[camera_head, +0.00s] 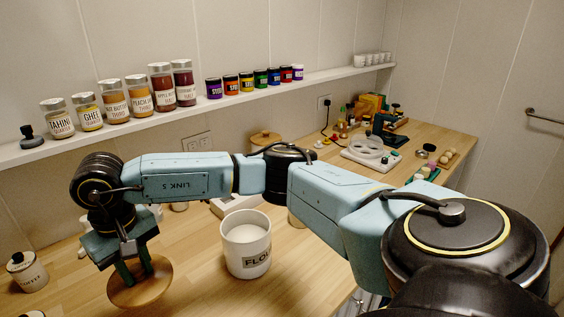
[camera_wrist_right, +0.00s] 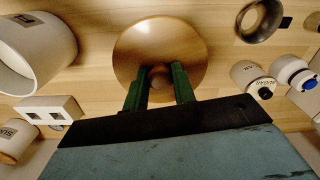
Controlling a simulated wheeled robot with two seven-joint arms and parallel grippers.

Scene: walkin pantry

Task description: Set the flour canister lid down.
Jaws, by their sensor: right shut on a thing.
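The flour canister lid (camera_head: 140,286) is a round wooden disc with a small knob. My right gripper (camera_head: 137,272) points down from above and is shut on the knob. In the right wrist view the lid (camera_wrist_right: 160,38) shows with its knob between my green fingers (camera_wrist_right: 159,86). The lid is over the wooden counter, left of the flour canister; I cannot tell whether it touches the counter. The white flour canister (camera_head: 246,250) stands upright and open, with white flour inside. It also shows in the right wrist view (camera_wrist_right: 40,55). My left gripper is not in view.
A lidded coffee canister (camera_head: 27,273) stands at the far left. A wall shelf (camera_head: 200,107) holds several jars above the counter. Several small items and a white tray (camera_head: 371,154) sit toward the back right. Some bare counter (camera_head: 80,295) shows near the lid.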

